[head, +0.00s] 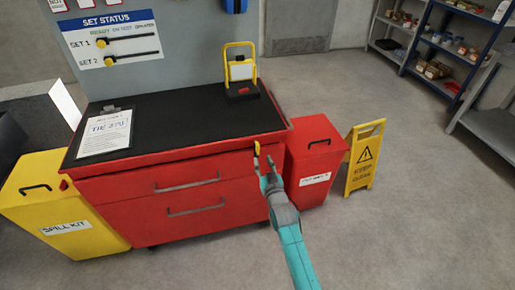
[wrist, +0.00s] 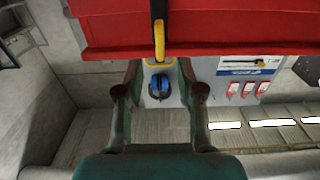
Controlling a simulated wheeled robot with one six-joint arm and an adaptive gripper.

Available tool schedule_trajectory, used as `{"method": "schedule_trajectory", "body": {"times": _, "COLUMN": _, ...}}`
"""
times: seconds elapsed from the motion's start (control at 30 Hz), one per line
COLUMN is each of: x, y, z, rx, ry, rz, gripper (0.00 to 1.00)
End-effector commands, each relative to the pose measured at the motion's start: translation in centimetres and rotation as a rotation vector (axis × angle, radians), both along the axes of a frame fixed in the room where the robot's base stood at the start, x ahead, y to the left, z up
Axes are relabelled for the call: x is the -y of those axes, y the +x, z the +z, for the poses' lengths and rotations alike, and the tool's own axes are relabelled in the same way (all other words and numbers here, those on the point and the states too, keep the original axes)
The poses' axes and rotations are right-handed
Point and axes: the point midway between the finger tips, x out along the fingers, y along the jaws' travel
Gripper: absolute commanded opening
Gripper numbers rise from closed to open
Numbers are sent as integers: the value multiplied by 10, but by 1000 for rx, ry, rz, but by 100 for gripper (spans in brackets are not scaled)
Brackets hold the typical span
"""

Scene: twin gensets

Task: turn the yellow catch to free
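The yellow catch (head: 257,148) is a small upright tab at the top right of the red cabinet's (head: 140,195) front. In the wrist view the catch (wrist: 159,38) crosses the edge of the red cabinet front (wrist: 110,30), centred between my finger lines. My gripper (head: 268,168) is close to the catch, just below it in the head view. In the wrist view my gripper (wrist: 159,78) is open, its two fingers wide apart with nothing held. The catch appears just beyond the fingertips; I cannot tell whether they touch.
A red bin (head: 312,165) stands right of the cabinet, beside a yellow folding sign (head: 364,158). A yellow spill kit bin (head: 60,205) is at left. A clipboard (head: 106,133) and a yellow-framed item (head: 240,72) sit on the top.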

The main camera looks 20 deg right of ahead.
Motion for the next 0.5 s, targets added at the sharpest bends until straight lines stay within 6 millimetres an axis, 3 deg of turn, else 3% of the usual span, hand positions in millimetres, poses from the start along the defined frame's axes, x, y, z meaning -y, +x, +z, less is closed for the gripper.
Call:
{"method": "schedule_trajectory", "body": {"times": 0.2, "x": 0, "y": 38, "z": 1, "rx": 1, "ry": 0, "rz": 0, "gripper": 38}}
{"method": "schedule_trajectory", "body": {"times": 0.5, "x": 0, "y": 73, "z": 0, "rx": 1, "ry": -1, "rz": -1, "gripper": 38}}
